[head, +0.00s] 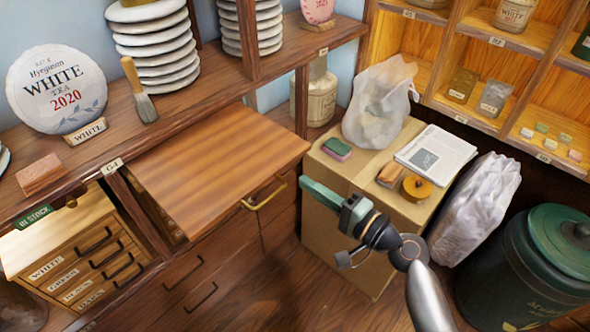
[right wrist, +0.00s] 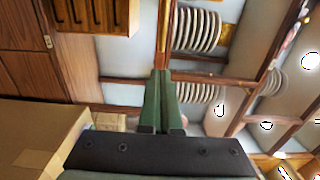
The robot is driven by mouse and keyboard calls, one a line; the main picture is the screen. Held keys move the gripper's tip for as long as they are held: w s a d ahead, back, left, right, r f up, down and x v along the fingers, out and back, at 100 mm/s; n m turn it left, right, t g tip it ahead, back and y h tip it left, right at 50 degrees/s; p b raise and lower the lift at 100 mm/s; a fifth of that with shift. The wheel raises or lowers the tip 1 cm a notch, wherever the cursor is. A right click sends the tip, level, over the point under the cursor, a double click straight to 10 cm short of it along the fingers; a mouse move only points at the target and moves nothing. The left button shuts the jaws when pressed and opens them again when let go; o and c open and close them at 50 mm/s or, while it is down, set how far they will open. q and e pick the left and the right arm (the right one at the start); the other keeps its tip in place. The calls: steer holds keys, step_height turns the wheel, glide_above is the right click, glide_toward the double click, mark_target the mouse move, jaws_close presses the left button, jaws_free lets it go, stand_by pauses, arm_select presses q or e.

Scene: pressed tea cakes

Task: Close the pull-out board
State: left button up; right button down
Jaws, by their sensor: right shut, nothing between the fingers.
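The pull-out board (head: 215,155) is a flat reddish-brown wooden panel standing out from the shelf unit in the head view. A curved brass handle (head: 264,196) is on its front edge. My right gripper (head: 306,183) is shut and empty, just to the right of the handle and close to the board's front right corner. I cannot tell whether it touches. In the right wrist view its green fingers (right wrist: 164,78) are together, and a thin orange-brown strip beyond the tips seems to be the board edge-on. My left gripper is not in view.
A cardboard box (head: 345,185) stands right of the board, bearing a sponge (head: 337,149), a plastic bag (head: 380,103) and papers (head: 436,155). A small labelled drawer chest (head: 70,250) is at left. A round white tea cake (head: 58,88) and a brush (head: 139,92) are on the shelf.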

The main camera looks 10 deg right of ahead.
mark_target(284, 168)
steer(key=shift+x, duration=2.3)
